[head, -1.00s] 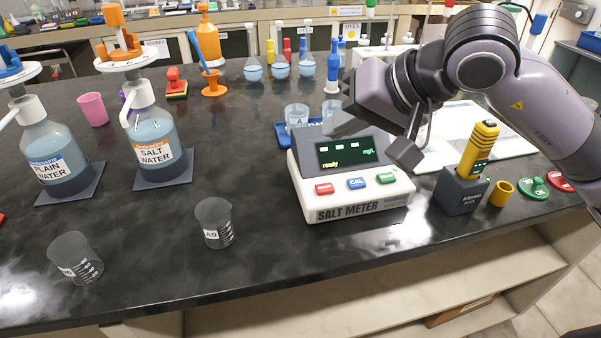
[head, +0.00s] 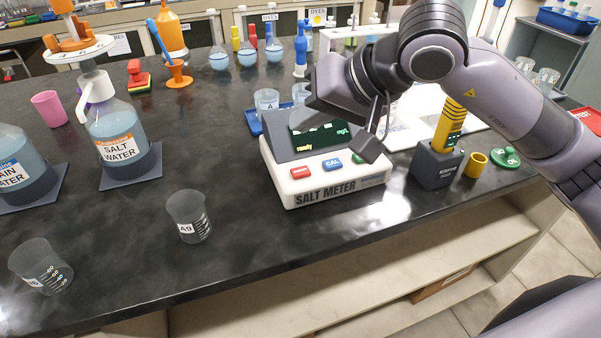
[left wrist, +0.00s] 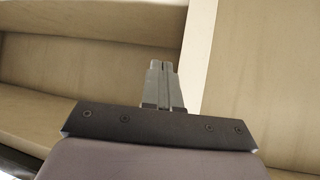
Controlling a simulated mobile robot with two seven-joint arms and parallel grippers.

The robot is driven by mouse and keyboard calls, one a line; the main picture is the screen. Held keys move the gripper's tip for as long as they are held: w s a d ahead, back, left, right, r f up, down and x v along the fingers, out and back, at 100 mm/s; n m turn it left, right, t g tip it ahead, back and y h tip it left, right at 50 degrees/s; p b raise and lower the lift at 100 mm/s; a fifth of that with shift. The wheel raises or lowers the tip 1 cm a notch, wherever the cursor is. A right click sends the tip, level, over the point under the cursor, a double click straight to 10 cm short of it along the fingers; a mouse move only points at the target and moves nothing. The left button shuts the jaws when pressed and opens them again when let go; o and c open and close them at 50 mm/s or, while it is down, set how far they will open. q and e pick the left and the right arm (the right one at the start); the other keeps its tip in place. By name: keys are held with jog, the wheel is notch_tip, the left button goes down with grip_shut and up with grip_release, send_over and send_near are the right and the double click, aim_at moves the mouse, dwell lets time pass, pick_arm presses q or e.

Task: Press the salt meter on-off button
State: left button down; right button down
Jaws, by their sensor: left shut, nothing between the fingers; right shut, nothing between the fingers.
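The salt meter (head: 338,190) is a white and grey box near the front edge of the black bench in the head view. Its dark screen (head: 318,138) shows green text, partly covered by my right arm. Red (head: 301,172), blue (head: 332,163) and green (head: 357,158) buttons line its front; the small lettering is hard to read. My left gripper (left wrist: 163,82) is shut and empty in the left wrist view, in front of pale shelving.
Beaker A9 (head: 188,216) and another grey beaker (head: 40,266) stand left of the meter. The salt water bottle (head: 122,140) is farther left. A yellow handheld device (head: 450,125) sits in a grey dock (head: 437,167) at the right. Beakers on a blue tray stand behind the meter.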

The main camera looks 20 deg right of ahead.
jog(key=b, duration=0.2)
send_over(307, 172)
notch_tip(307, 172, down, 4)
jog(key=shift+f, duration=0.25)
jog(key=shift+f+b, duration=0.7)
jog(key=shift+b, duration=0.25)
dwell(0.9)
jog(key=shift+f+b, duration=0.4)
jog(key=shift+b, duration=0.3)
jog(key=shift+f, duration=0.2)
